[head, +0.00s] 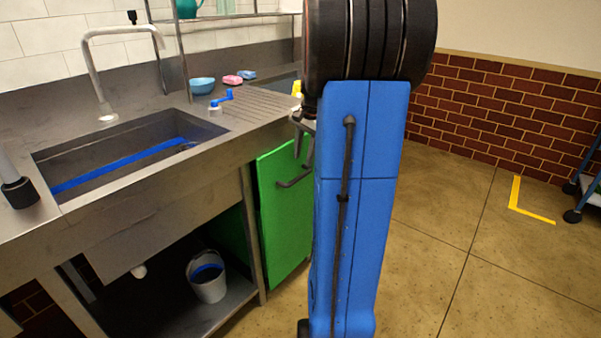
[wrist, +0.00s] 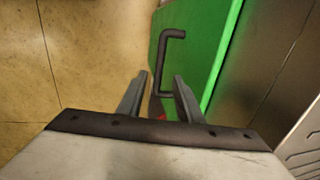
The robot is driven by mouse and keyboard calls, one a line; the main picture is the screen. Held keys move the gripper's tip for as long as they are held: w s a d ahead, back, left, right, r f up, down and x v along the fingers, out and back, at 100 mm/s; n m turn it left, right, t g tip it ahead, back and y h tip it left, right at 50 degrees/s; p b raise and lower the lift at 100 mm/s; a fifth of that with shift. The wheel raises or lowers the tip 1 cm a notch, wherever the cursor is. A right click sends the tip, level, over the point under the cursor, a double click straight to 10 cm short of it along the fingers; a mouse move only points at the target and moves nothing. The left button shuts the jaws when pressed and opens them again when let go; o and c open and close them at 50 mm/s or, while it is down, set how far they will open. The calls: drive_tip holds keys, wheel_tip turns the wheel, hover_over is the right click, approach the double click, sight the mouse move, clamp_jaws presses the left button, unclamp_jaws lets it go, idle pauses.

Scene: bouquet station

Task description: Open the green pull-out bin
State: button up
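The green pull-out bin (head: 279,222) stands under the right part of the sink counter, its green front facing the floor area. A dark bar handle (head: 292,183) sticks out from that front. My gripper (head: 303,135) is above the handle in the head view, partly hidden behind my blue arm. In the wrist view my gripper (wrist: 163,78) is open and empty, and the handle (wrist: 171,33) shows ahead of it. The handle's near end lies between the two fingers in the picture. I cannot tell whether they touch it. The green front (wrist: 207,50) also shows there.
The steel counter (head: 150,190) with a sink (head: 110,165) is at left. A bucket (head: 207,277) stands on the shelf below. Blue and pink items sit on the counter. The floor to the right is clear up to a trolley (head: 590,185).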

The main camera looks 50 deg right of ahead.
sight(300, 176)
drive_tip(key=f, duration=0.2)
drive_tip(key=w+f, duration=0.1)
drive_tip(key=f, duration=0.4)
drive_tip(key=shift+w+f, duration=0.2)
drive_tip(key=shift+f, duration=0.1)
drive_tip(key=shift+c, duration=0.6)
clamp_jaws()
